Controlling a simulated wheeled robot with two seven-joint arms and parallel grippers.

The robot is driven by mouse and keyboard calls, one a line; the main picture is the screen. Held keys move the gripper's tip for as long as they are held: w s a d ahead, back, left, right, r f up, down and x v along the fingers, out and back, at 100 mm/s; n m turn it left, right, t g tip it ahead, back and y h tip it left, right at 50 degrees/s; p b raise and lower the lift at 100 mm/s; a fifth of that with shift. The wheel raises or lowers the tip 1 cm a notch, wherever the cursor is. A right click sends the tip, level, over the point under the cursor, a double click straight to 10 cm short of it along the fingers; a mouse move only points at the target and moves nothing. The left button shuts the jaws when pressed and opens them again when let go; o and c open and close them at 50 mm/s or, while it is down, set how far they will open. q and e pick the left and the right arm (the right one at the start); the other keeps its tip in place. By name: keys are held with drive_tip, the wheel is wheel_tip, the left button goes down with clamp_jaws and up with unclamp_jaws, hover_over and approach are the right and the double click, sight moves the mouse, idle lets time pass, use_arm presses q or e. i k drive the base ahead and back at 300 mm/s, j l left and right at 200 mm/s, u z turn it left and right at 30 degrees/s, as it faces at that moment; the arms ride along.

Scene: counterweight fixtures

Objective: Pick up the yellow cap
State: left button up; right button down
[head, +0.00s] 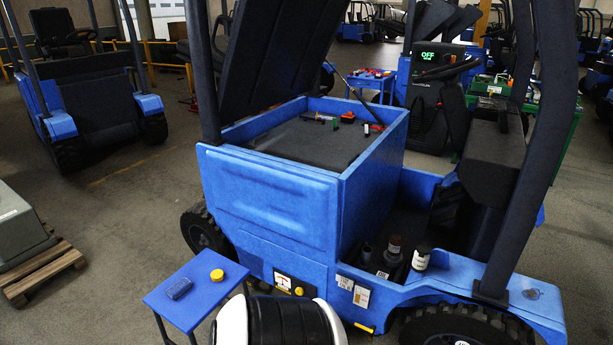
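A small round yellow cap (217,275) sits on top of a small blue side table (190,308) at the lower left of the head view. A dark blue-grey block (179,289) lies to its left on the same table, apart from it. Neither of my grippers shows in the head view.
A blue forklift (270,195) with a raised dark cover (280,55) stands right behind the side table. Its side panel bears another yellow round knob (299,291). A wooden pallet (42,272) with a grey block lies at left. Floor between pallet and table is clear.

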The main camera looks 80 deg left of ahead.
sight(216, 275)
drive_tip(key=u, duration=2.1)
